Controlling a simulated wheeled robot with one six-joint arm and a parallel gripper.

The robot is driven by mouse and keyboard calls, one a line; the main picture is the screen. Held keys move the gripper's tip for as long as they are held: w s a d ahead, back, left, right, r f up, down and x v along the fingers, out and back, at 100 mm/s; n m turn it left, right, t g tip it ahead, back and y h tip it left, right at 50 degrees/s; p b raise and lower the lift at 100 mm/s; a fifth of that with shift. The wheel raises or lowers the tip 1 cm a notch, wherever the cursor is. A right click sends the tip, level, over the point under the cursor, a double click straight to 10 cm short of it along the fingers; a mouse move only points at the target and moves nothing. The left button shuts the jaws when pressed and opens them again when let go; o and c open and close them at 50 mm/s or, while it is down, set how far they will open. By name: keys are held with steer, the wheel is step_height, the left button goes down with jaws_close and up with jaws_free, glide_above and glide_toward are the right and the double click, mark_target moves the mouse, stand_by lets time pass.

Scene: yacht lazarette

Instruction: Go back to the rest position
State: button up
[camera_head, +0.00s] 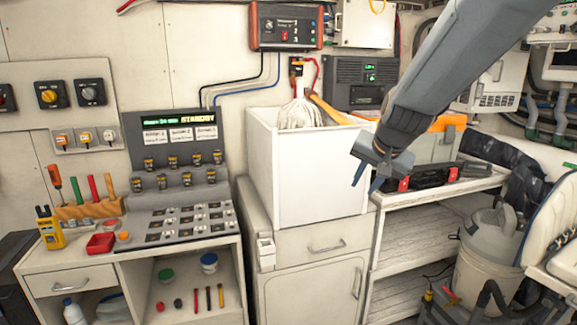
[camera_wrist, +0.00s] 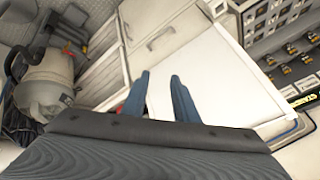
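My gripper (camera_head: 368,178) hangs in the air at the right of the white bin, in front of the orange and grey toolbox, in the head view. My arm reaches in from the upper right. In the wrist view the two blue fingers of my gripper (camera_wrist: 160,92) stand apart with nothing between them. The gripper is open and empty. The white bin (camera_head: 305,185) stands on a cabinet, with a mop head (camera_head: 298,114) showing at its top. The bin's white side (camera_wrist: 215,75) lies beyond the fingers in the wrist view.
A control panel (camera_head: 180,170) and a wooden rack of screwdrivers (camera_head: 88,208) stand on the left bench. The toolbox (camera_head: 435,147) sits on the shelf unit at right. A grey vacuum (camera_head: 490,245) stands by a white seat (camera_head: 555,225). A powered box (camera_head: 287,25) hangs on the wall.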

steer(key=s+f+n+g, duration=0.3)
steer(key=s+f, duration=0.5)
steer(key=s, duration=0.4)
steer(key=s+f+n+g, duration=0.2)
steer(key=s+f, duration=0.6)
steer(key=s, duration=0.5)
steer(key=shift+f+n+g+h, duration=0.25)
steer(key=shift+n+g+h, duration=0.15)
steer(key=shift+n, duration=0.1)
